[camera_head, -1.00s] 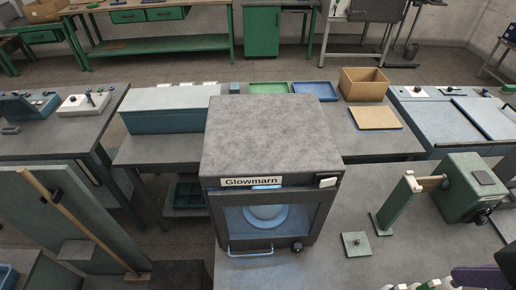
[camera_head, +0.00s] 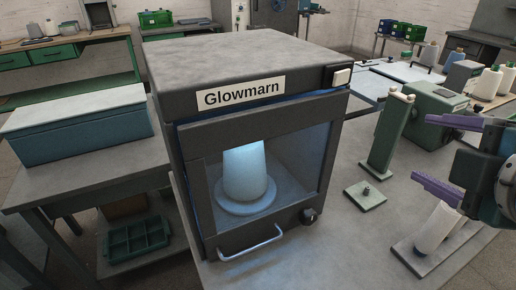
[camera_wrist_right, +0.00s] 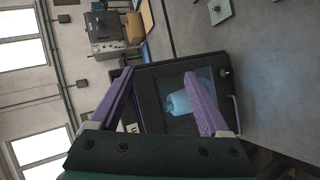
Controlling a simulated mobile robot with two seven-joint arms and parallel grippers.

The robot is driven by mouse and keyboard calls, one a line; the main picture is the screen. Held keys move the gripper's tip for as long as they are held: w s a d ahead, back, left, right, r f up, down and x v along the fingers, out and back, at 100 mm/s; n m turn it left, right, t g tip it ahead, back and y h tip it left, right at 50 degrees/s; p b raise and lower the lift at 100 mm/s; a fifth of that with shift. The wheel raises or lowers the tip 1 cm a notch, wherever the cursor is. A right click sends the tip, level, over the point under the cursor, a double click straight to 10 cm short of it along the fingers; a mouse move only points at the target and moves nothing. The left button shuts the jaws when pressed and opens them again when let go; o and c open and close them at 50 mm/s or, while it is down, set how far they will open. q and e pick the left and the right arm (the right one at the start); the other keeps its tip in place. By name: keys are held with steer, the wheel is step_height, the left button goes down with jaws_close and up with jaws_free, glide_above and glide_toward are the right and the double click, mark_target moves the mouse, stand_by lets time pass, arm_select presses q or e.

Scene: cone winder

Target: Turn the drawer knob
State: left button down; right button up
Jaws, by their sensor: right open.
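The dark cabinet labelled Glowmarn (camera_head: 240,60) stands on the grey bench, its glazed front shut. A small black knob (camera_head: 308,216) sits at the lower right of its front, beside the bar handle (camera_head: 250,243). The knob (camera_wrist_right: 224,72) and cabinet also show in the right wrist view. A pale cone (camera_head: 244,172) stands lit on a round base behind the glass. My right gripper (camera_head: 420,150), with purple fingers, is open and empty, right of the cabinet and apart from the knob. It also shows in the right wrist view (camera_wrist_right: 159,74). My left gripper is out of view.
A green post (camera_head: 388,135) and a square green plate (camera_head: 365,196) stand right of the cabinet. White cones (camera_head: 436,228) stand on a grey board below my right gripper. A blue-grey box (camera_head: 78,128) is at the left. Bare bench lies just right of the knob.

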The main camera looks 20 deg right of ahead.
steer(key=w+f+n+t+y+b, duration=0.1)
steer(key=w+f+n+t+b, duration=0.1)
steer(key=f+n+b, duration=0.5)
steer(key=w+f+n+t+b, duration=0.2)
steer(key=f+b, duration=0.6)
steer(key=b, duration=0.3)
steer(key=n+t+y+b, duration=0.2)
steer(key=n+y+b, duration=0.3)
steer(key=n+b, duration=0.9)
glide_toward(312, 220)
steer(key=shift+s+d+r+m+b, duration=0.1)
steer(key=shift+s+d+m+b, duration=0.15)
steer(key=shift+m+b, duration=0.3)
steer(key=shift+s+d+m+b, duration=0.15)
steer(key=shift+s+m+b, duration=0.2)
steer(key=shift+m, duration=0.3)
steer(key=shift+a+f+n+y, duration=0.1)
steer(key=shift+f+n+y, duration=0.2)
steer(key=shift+n, duration=0.1)
steer(key=shift+w+a+r, duration=0.1)
steer(key=shift+w+r, duration=0.1)
steer(key=shift+w, duration=0.2)
steer(key=w, duration=0.9)
steer(key=shift+a+p, duration=0.3)
steer(key=shift+p, duration=0.1)
jaws_close()
